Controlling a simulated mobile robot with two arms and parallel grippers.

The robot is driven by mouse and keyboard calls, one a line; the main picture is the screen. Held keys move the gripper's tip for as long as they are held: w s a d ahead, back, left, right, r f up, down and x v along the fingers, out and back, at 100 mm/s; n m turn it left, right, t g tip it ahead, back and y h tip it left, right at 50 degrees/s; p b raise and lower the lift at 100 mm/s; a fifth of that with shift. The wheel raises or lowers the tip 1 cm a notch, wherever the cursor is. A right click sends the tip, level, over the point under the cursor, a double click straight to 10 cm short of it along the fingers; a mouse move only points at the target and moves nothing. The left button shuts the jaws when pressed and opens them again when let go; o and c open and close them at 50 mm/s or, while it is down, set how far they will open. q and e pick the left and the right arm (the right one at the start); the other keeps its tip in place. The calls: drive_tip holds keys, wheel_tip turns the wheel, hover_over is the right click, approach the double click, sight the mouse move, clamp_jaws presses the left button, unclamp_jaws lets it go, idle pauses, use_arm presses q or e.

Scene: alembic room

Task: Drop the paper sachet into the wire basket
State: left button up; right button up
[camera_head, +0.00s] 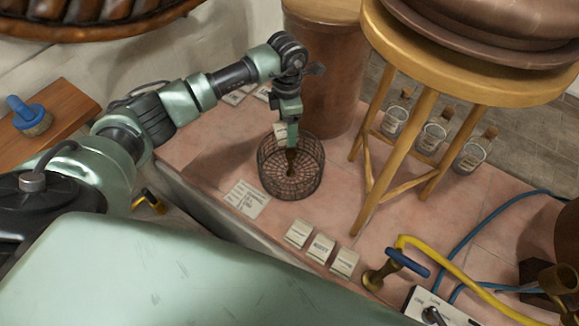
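The round wire basket (268,182) stands on the pink tiled ledge. My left gripper (291,162) points down over the basket, and its dark tip overlaps the basket's interior in the picture. A small pale paper sachet (280,131) shows beside the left gripper's finger, at the basket's far rim. I cannot tell whether the gripper holds it or it lies behind. Three similar pale labelled packets (320,248) lie in a row in front of the basket, and others (235,97) lie behind it. My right gripper is not in view.
A printed card (247,198) lies left of the basket. A wooden stool (400,150) and a brown cylinder (325,90) stand close behind and right. Corked jars (431,138) stand beyond the stool. A yellow hose (450,270) and brass valve (382,276) lie at front right.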

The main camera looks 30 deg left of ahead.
use_arm(q)
wheel_tip(320, 180, down, 3)
drive_tip(key=shift+r+b, duration=0.2)
drive_tip(key=shift+b, duration=0.3)
drive_tip(key=o, duration=1.4)
wheel_tip(320, 180, up, 8)
drive_tip(key=shift+f+b, duration=0.1)
drive_tip(key=shift+b, duration=0.35)
